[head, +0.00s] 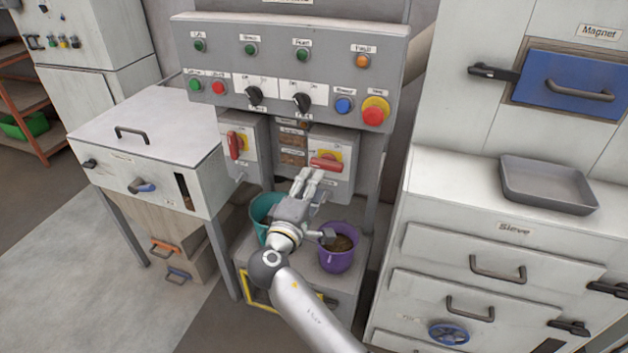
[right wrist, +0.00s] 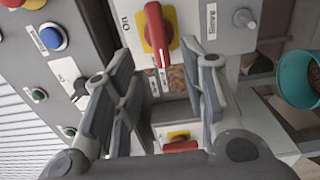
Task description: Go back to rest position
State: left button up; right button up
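My right gripper (head: 308,176) reaches up in front of the machine's lower face. Its fingertips are just below the right red-handled switch (head: 327,162), whose handle lies about level. In the right wrist view the two fingers of the gripper (right wrist: 160,85) stand apart with nothing between them. A red switch on a yellow plate (right wrist: 157,28) shows beyond the fingertips, and another red handle (right wrist: 180,146) shows lower between the fingers. A left red-handled switch (head: 235,146) has its handle upright. My left gripper is not in view.
A teal bucket (head: 259,208), partly hidden by my arm, and a purple bucket (head: 337,258) with pellets stand on the platform below my gripper. The button panel (head: 277,93) is above. A grey tray (head: 548,188) lies on the cabinet at right. Floor at left is open.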

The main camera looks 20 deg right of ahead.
dwell(0.3)
jog(key=s+f+n+g+y, duration=0.1)
jog(key=s+f+g+y, duration=0.25)
jog(key=f, duration=1.15)
jog(key=s+f+g+y, duration=0.2)
jog(key=s+f, duration=0.2)
jog(key=f, duration=1.2)
jog(key=s+d+f+m+g+y, duration=0.2)
jog(key=s+f+m+g+y, duration=0.15)
jog(key=s+f, duration=1.5)
jog(key=s+d+f+m+g, duration=0.1)
jog(key=s+d+f+m, duration=0.1)
jog(key=s, duration=0.7)
jog(key=s+d+f+m+g, duration=0.2)
jog(key=s+f, duration=0.3)
jog(key=s, duration=0.5)
jog(key=s+d+f+m+g+y, duration=0.1)
jog(key=s+f, duration=0.3)
jog(key=s, duration=0.6)
jog(key=shift+d+m+g, duration=0.5)
jog(key=shift+d+m, duration=0.25)
jog(key=shift+d, duration=0.05)
